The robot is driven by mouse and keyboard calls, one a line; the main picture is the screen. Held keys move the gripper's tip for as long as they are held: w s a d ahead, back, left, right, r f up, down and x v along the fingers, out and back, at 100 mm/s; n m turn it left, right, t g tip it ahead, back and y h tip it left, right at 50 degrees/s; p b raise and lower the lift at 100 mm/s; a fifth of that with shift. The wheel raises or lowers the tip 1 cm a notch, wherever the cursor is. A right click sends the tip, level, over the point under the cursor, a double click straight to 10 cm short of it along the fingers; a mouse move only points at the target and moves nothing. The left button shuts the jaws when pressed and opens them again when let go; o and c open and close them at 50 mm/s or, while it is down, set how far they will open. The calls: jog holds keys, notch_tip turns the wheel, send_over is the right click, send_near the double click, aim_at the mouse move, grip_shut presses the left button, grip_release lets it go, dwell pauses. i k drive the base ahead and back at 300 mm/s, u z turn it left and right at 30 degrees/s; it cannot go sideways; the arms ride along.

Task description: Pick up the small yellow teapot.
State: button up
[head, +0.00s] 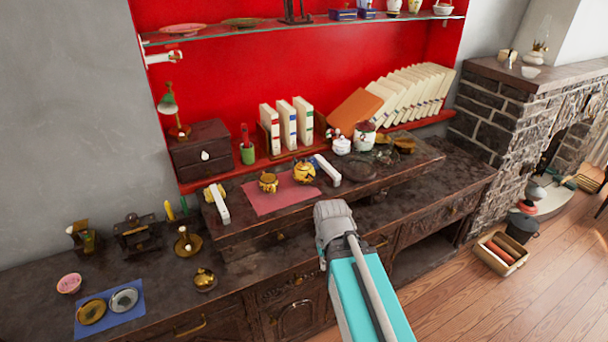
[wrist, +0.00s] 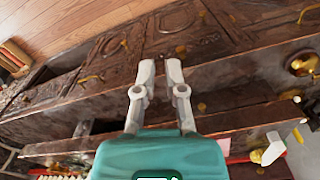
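Two small yellow teapots stand on a red mat (head: 275,203) on the raised dark wooden shelf in the head view. The left teapot (head: 268,182) looks slightly smaller than the right teapot (head: 304,172). My gripper (wrist: 160,67) points down over the dark cabinet's front in the wrist view, its two grey fingers apart with nothing between them. Neither mat teapot can be made out for certain in the wrist view.
White bars (head: 218,205) (head: 328,170) flank the mat. A brass pot (head: 205,280) stands on the lower counter, left of my arm; a brass object (wrist: 304,64) shows at the wrist view's right. Books (head: 288,124) and jars (head: 365,136) stand behind. The counter's front middle is clear.

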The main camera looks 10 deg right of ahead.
aim_at(303, 177)
jog(key=z, duration=1)
jog(key=k, duration=0.7)
jog(key=u, duration=0.5)
jog(key=i, duration=1)
jog(key=z, duration=0.05)
